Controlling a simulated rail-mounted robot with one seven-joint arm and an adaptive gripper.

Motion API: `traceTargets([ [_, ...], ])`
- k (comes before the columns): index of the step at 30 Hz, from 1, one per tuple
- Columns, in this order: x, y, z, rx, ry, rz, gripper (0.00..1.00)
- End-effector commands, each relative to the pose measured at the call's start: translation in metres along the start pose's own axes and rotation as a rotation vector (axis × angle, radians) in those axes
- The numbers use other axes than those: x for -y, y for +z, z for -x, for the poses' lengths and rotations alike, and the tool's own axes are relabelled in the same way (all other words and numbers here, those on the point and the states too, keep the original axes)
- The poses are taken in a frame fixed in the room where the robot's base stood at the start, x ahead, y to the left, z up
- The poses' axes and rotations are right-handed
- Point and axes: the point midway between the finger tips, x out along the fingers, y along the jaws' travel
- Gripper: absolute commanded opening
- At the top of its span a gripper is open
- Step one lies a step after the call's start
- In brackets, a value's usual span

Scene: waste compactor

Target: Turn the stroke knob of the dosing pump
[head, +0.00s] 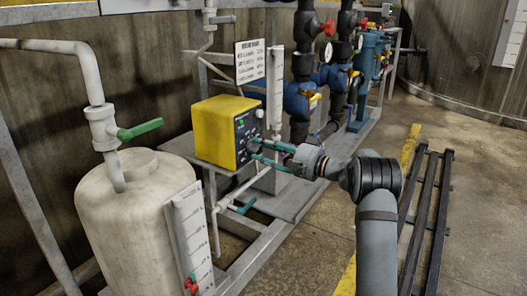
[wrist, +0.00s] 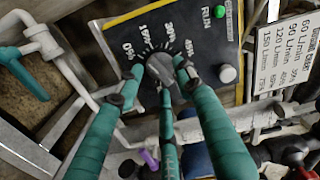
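The dosing pump is a yellow box (head: 221,128) with a dark front panel, on a grey frame in the head view. Its stroke knob, a grey round dial (wrist: 163,68), shows in the wrist view inside a white percent scale. My gripper (head: 251,149) has teal fingers and reaches the panel from the right. In the wrist view my gripper (wrist: 162,75) has its fingertips spread around the knob, left, right and below. They stand apart from each other. Whether they touch the knob is unclear. The fingers hide part of the scale and the knob's lower edge.
A white tank (head: 135,215) and a green-handled valve (head: 138,130) are at left. Blue valves (head: 298,100) stand behind.

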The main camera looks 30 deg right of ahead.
Motion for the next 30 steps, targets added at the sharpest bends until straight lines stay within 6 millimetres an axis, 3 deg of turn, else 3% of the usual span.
traceTargets([
  [7,0.0001,0.0002,-0.0005,0.001,0.000,0.000,0.36],
  [25,-0.0001,0.0003,-0.0002,0.001,0.000,0.000,0.01],
  [30,-0.0001,0.0002,-0.0001,0.001,0.000,0.001,0.00],
])
